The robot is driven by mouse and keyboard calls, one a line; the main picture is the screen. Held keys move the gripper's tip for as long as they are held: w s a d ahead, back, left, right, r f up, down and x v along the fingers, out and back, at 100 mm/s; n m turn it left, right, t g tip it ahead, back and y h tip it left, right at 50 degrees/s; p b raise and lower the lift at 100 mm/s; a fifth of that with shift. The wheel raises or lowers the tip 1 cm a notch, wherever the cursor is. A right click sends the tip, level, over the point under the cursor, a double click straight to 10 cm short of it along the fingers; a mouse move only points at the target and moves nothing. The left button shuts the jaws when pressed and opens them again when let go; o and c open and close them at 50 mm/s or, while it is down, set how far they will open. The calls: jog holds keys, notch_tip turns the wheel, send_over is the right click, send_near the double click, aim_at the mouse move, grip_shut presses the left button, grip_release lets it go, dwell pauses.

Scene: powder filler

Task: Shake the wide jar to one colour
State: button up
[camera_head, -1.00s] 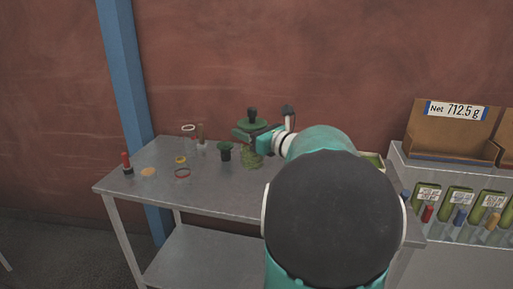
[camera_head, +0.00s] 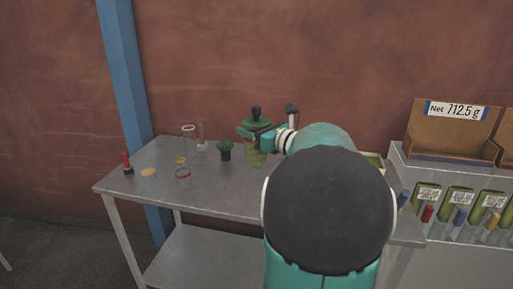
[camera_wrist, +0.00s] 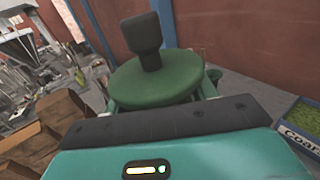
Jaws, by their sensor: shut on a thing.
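The wide jar has a round dark green lid (camera_head: 257,122) with a black knob on top. The lid fills the middle of the wrist view (camera_wrist: 155,80), with the knob (camera_wrist: 143,38) leaning slightly. My gripper (camera_head: 255,137) is shut on the jar just under the lid, near the back of the table. The picture is too small to tell whether the contents are one colour, or whether the jar's base touches the table.
A black-and-green stopper-like item (camera_head: 225,152) stands just left of the jar. Further left on the metal table (camera_head: 215,190) are a clear glass vessel (camera_head: 188,140), a red-rimmed one (camera_head: 182,173), a tan disc (camera_head: 148,172) and a red-topped item (camera_head: 127,163). A cardboard display (camera_head: 455,135) stands right.

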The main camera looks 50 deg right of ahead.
jog(key=a, duration=0.5)
jog(key=d, duration=1)
jog(key=a, duration=1)
jog(key=shift+d, duration=2.5)
dwell(0.9)
jog(key=shift+a, duration=0.1)
